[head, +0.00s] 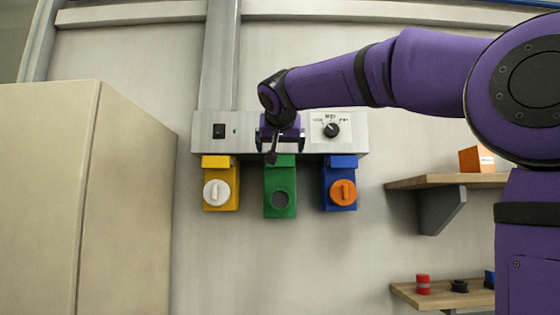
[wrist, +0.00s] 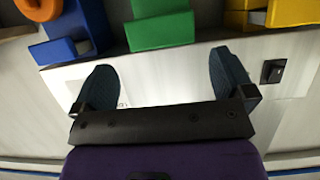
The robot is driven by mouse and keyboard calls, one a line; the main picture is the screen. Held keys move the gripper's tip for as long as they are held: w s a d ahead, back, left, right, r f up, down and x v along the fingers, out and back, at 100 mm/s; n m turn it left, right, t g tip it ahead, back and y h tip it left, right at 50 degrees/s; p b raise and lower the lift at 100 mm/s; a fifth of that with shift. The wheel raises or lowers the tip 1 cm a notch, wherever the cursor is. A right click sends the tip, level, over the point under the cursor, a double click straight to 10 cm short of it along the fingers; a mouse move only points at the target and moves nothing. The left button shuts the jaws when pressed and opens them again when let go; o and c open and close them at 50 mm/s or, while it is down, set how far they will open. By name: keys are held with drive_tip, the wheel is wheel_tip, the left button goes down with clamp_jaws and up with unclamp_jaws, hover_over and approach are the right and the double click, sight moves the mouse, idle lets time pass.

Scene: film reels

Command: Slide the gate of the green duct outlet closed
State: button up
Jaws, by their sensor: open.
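The green duct outlet (head: 280,208) hangs under the grey wall panel, between a yellow and a blue outlet. Its front has a round dark opening with no cap over it. A green block (head: 287,160) sits at its top, partly behind my gripper; I cannot tell the gate's exact position. My gripper (head: 271,155) is in front of the panel, just above the green outlet. In the wrist view, the green outlet (wrist: 160,32) lies beyond the fingertips. My gripper (wrist: 161,72) shows there with its fingers spread wide and nothing between them.
The yellow outlet (head: 227,203) has a white cap, and the blue outlet (head: 328,190) has an orange cap. The panel carries a black switch (head: 219,131) and a dial (head: 331,130). A tall cabinet (head: 130,200) stands left. Shelves (head: 450,181) are at right. Space below the outlets is clear.

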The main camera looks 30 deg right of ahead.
sight(280, 158)
drive_tip(key=x, duration=0.7)
drive_tip(key=shift+w+d+f, duration=0.1)
drive_tip(key=shift+w+d, duration=0.05)
drive_tip(key=shift+w, duration=0.1)
drive_tip(key=c, duration=1)
drive_tip(key=shift+w+d, duration=0.9)
drive_tip(key=shift+w, duration=0.35)
drive_tip(key=o, duration=1)
drive_tip(key=shift+w, duration=0.1)
